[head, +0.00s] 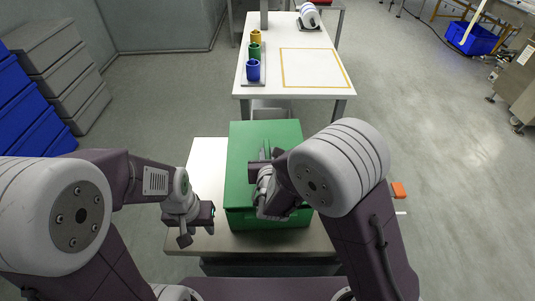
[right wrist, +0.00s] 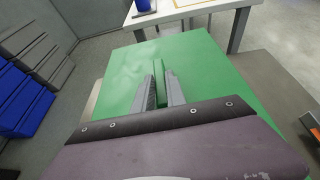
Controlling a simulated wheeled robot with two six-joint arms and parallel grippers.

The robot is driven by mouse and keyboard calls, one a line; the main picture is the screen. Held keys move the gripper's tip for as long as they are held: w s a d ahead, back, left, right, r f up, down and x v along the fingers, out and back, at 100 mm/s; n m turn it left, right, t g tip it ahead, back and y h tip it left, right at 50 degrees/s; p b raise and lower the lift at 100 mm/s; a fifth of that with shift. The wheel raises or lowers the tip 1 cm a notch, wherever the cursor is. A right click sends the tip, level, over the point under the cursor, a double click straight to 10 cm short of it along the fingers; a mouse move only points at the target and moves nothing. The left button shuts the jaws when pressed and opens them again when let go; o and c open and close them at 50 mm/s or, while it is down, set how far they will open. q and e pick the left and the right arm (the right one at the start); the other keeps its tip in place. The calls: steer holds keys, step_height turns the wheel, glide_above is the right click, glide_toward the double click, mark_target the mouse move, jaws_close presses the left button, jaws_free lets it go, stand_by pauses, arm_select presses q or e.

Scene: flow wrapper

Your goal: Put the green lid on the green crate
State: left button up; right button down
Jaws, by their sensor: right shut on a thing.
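The green lid (head: 245,150) is a flat green panel lying over the top of the green crate (head: 240,220), whose front wall shows below it. The lid looks lined up with the crate; I cannot tell whether it is fully seated or slightly above the rim. My right gripper (head: 265,153) is shut on the lid's upright green handle. In the right wrist view, the two fingers (right wrist: 160,88) clasp that handle and the lid (right wrist: 115,75) spreads out around them. My left gripper (head: 198,228) is left of the crate, apart from it; its finger opening is unclear.
The crate stands on a pale table (head: 206,158) with bare surface on its left. Behind is a white table (head: 262,88) with yellow, green and blue cups. Grey and blue bins (head: 30,115) are stacked at far left. An orange object (head: 399,190) lies to the right.

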steer(key=shift+f, duration=0.2)
steer(key=shift+f+b, duration=0.95)
steer(key=shift+b, duration=0.3)
steer(key=c, duration=1.3)
jaws_free()
